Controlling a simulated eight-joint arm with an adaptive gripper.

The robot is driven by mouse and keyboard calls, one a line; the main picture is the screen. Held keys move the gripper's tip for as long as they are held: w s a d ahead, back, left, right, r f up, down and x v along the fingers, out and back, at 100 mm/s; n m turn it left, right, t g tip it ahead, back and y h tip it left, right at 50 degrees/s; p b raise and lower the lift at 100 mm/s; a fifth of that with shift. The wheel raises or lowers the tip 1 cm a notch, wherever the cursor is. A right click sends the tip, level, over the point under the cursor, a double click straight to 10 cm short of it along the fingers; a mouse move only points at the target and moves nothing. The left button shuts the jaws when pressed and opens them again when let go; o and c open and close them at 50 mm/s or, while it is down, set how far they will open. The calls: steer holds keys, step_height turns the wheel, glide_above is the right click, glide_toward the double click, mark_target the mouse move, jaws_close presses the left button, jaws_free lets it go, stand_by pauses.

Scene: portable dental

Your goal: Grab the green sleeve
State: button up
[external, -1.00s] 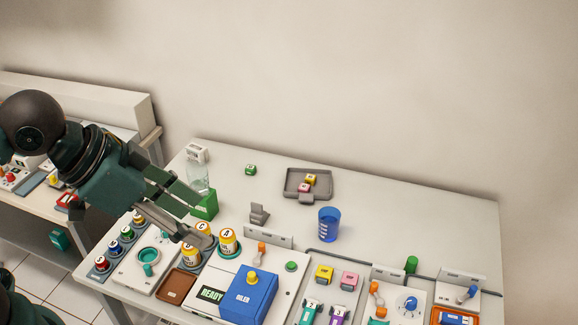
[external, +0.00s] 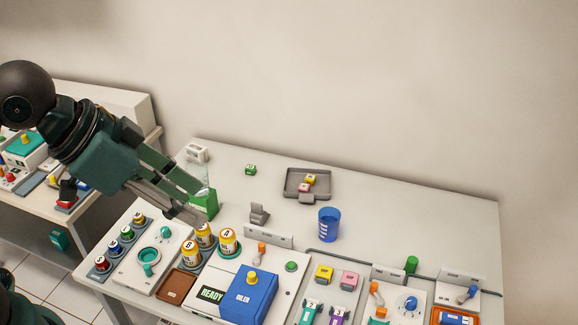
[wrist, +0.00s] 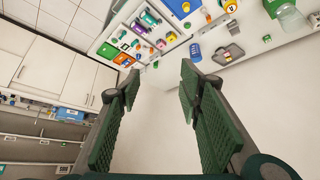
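The green sleeve (external: 207,205) is a bright green box-like piece near the left back of the table, around or against the base of a clear bottle (external: 202,174); I cannot tell which. My gripper (external: 193,203) is just left of the sleeve in the external view and covers part of the sleeve and bottle. In the wrist view my gripper (wrist: 160,80) has its fingers wide apart with nothing between them. There the bottle (wrist: 292,19) is at the top right, with part of the green sleeve (wrist: 272,5) at the top edge. Contact is not visible.
Yellow lettered cans (external: 228,241) stand just in front of the gripper. A grey stand (external: 259,214) and blue cup (external: 329,226) are to the right. A grey tray (external: 325,192) holds small blocks at the back. A small green block (external: 250,169) lies behind. The back right table is clear.

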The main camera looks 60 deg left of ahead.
steer(key=w+d+r+m+g+h+b, duration=0.1)
steer(key=w+r+m+h+b, duration=0.15)
steer(key=w, duration=0.65)
steer(key=w+d+r+m+g+h+b, duration=0.1)
steer(key=w+m+h+b, duration=0.15)
steer(key=w, duration=0.75)
steer(key=w+d+r+m+h+b, duration=0.15)
steer(key=w+b, duration=0.25)
steer(key=w, duration=0.5)
steer(key=w+a+f+m+h+b, duration=0.15)
steer(key=w+a, duration=0.25)
steer(key=w, duration=0.4)
steer(key=w+a+f+m+h+b, duration=0.1)
steer(key=w+a+m+h+b, duration=0.25)
steer(key=w, duration=0.45)
steer(key=w+a+f+m+h+b, duration=0.15)
steer(key=w+a, duration=0.25)
steer(key=w, duration=0.4)
glide_toward(410, 258)
steer(key=shift+a+r+m, duration=0.35)
steer(key=shift+a+m, duration=0.05)
steer(key=shift+a, duration=0.05)
steer(key=shift+b+x, duration=0.8)
steer(key=shift+x, duration=2.6)
steer(key=shift+s+d+f, duration=0.1)
